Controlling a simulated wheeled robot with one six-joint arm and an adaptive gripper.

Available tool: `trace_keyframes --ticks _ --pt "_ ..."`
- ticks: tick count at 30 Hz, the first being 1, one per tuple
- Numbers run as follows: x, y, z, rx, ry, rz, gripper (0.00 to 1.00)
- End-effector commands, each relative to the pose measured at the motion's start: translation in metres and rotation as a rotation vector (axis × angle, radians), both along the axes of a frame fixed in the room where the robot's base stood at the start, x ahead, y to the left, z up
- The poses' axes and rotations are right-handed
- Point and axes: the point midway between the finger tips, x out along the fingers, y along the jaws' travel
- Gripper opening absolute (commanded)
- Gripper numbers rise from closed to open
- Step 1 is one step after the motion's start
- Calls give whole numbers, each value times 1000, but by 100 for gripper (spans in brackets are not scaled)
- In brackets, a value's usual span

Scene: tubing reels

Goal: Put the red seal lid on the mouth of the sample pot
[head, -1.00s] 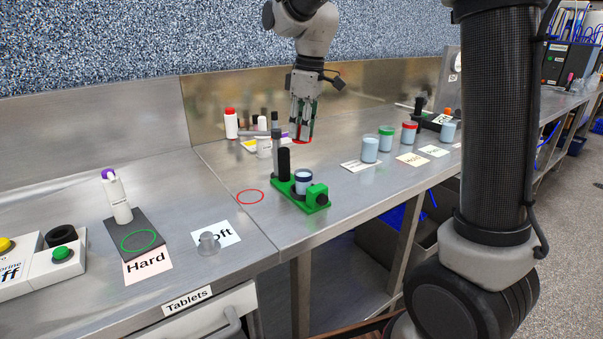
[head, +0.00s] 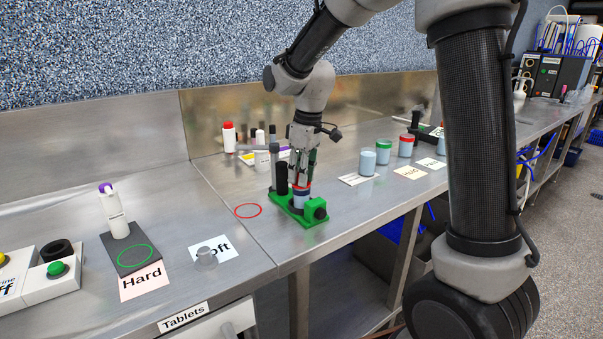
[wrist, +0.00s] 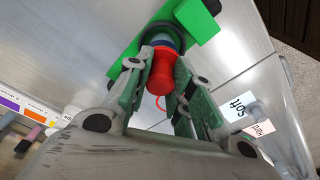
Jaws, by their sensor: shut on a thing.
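The sample pot (head: 301,201) stands upright in a green holder (head: 316,209) on the steel bench, its dark blue upper part showing. My gripper (head: 302,182) is over the pot, pointing down, shut on the red seal lid (head: 304,187). In the wrist view the red lid (wrist: 161,74) sits between the fingertips of my gripper (wrist: 160,80), in line with the pot's blue rim (wrist: 161,42). The lid is at or just above the mouth; I cannot tell whether they touch. The fingers hide part of the lid.
A black post (head: 281,178) on the green holder stands close to the left of my gripper. A red ring (head: 248,211) marks the bench to the left. The bench front is clear.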

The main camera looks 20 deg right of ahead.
Motion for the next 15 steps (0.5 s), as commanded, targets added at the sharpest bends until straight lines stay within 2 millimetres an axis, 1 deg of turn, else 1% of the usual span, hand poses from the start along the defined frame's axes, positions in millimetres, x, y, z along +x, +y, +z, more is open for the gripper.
trace_keyframes --ticks 7,8,10,11,15 --pt "0 0 -3 0 0 0 7" --pt "0 0 -2 0 0 0 28" --pt "0 0 -2 0 0 0 41" --pt "0 0 -2 0 0 0 44" --pt "0 0 -2 0 0 1 44"
